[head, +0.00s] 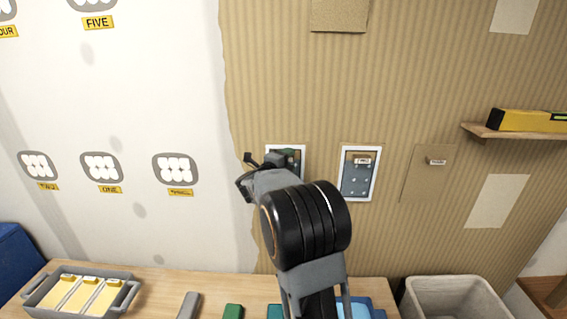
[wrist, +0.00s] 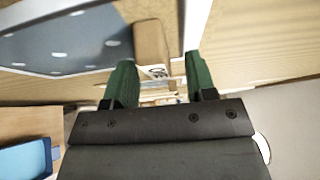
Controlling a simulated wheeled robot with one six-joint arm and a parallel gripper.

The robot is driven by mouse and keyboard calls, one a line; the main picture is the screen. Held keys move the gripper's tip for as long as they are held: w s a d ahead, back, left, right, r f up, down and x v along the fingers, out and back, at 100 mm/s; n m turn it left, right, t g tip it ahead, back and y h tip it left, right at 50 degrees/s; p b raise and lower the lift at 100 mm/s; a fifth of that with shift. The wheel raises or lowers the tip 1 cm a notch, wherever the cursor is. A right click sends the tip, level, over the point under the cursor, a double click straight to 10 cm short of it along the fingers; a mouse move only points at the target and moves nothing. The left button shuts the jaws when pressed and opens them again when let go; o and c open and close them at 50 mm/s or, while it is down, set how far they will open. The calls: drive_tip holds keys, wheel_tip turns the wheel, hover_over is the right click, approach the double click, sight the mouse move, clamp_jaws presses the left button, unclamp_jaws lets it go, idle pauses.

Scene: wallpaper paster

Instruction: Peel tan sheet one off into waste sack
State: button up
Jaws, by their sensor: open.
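My gripper (wrist: 160,90) is open, with its two green fingers apart; in the head view my arm hides most of it, in front of the left framed blue panel (head: 299,157). In the wrist view a tan block (wrist: 150,45) with a small printed label lies just ahead of the fingers, at the edge of a white-dotted blue panel (wrist: 70,45). The jaws are not closed on it. A plain tan sheet (head: 425,185) with a small labelled tab hangs on the striped wall at right. Which sheet is number one is unreadable. A grey open bin (head: 412,299), possibly the waste sack, stands lower right.
A second framed blue panel (head: 358,180) is right of my arm. A wall shelf (head: 520,132) holds a yellow level (head: 532,120). The wooden bench (head: 150,275) carries a grey tray (head: 38,296) at left and several small items.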

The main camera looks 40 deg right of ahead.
drive_tip(key=shift+d, duration=0.15)
drive_tip(key=shift+c, duration=0.5)
clamp_jaws()
